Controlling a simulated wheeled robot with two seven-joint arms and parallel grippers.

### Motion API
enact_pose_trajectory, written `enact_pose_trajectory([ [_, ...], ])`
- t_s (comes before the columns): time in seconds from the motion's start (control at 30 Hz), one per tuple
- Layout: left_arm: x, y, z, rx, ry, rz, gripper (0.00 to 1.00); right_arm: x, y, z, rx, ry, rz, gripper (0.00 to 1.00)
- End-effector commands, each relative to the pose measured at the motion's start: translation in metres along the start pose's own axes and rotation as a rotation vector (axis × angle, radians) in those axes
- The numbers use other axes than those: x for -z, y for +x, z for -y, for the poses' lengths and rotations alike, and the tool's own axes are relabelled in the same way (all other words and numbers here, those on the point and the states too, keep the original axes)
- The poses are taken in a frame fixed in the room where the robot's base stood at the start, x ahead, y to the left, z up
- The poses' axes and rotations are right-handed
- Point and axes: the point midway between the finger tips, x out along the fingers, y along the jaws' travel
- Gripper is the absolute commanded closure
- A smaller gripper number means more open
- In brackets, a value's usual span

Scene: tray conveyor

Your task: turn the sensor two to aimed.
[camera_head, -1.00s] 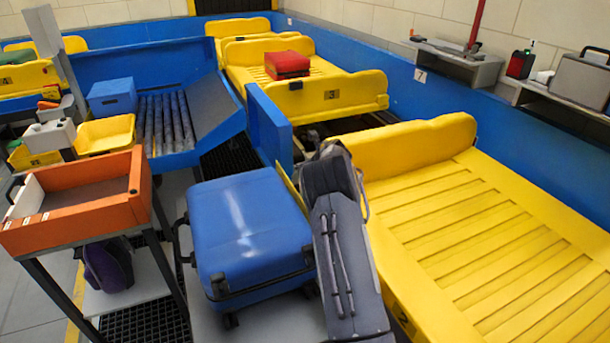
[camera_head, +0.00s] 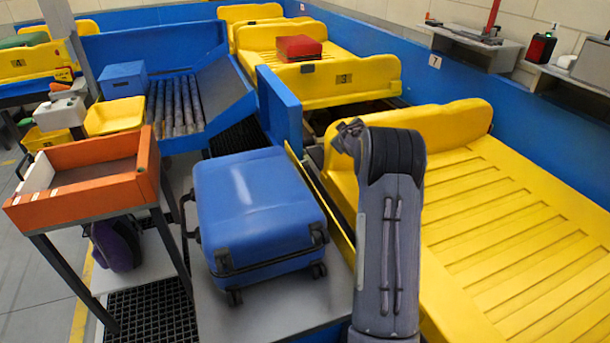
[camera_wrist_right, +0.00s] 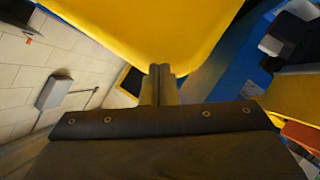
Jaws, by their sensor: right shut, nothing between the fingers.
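I cannot pick out sensor two for certain in either view. My right arm rises from the bottom of the head view, in front of the near yellow tray. Its far end is dark and small there, and its fingers cannot be made out. In the right wrist view my right gripper (camera_wrist_right: 160,72) is shut and empty. Its fingertips point toward a big yellow surface (camera_wrist_right: 150,25); I cannot tell whether they touch it. My left gripper is in neither view.
A blue suitcase (camera_head: 255,210) lies left of my arm. An orange bin (camera_head: 90,200) stands farther left. Yellow trays (camera_head: 530,235) run along the blue wall, one carrying a red case (camera_head: 299,48). A shelf (camera_head: 470,45) is at the back right.

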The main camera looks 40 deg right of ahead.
Motion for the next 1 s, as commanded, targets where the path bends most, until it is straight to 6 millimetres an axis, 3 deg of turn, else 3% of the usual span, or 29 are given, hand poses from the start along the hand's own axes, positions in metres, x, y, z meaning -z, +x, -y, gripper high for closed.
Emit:
enact_pose_trajectory([
  [0.1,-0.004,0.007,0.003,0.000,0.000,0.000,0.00,-0.029,-0.001,0.028,0.073,0.549,0.122,1.00],
  [0.2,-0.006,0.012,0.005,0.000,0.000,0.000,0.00,-0.039,-0.008,0.059,0.155,1.022,0.239,1.00],
  [0.3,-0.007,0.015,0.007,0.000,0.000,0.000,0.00,-0.036,-0.018,0.090,0.241,1.413,0.356,1.00],
  [0.4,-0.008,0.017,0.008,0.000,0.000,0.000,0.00,-0.026,-0.028,0.111,0.314,1.691,0.452,1.00],
  [0.5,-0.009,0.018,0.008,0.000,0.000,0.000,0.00,-0.017,-0.035,0.122,0.363,1.852,0.516,1.00],
  [0.67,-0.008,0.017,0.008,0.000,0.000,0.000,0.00,-0.011,-0.033,0.131,0.388,1.931,0.551,1.00],
  [1.0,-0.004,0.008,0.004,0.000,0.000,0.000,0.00,-0.010,0.016,0.162,0.386,1.926,0.549,1.00],
])
